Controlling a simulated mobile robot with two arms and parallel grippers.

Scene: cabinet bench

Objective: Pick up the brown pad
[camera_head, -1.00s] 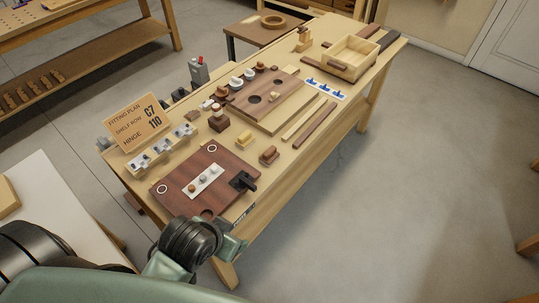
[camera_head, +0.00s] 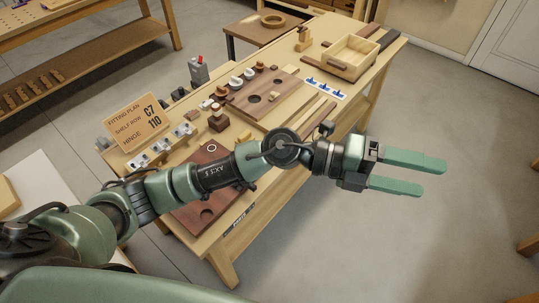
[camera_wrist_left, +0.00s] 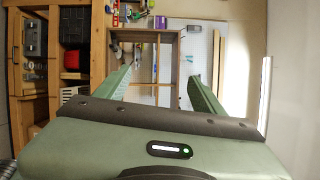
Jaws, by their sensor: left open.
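The brown pad is not visible now; my left arm covers the part of the bench where a small brown block lay before. My left gripper (camera_head: 432,178) is open and empty. It reaches out past the right edge of the bench, over the grey floor, with its fingers pointing right. In the left wrist view its two green fingers (camera_wrist_left: 162,75) stand wide apart with nothing between them. My right gripper is not in view.
The wooden bench (camera_head: 330,97) holds a dark board with round holes (camera_head: 285,97), a light open box (camera_head: 347,58), blue pieces on a white strip (camera_head: 325,88) and a sign (camera_head: 138,122). A dark red board (camera_head: 195,212) is partly under my arm. Open floor (camera_head: 400,245) lies right.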

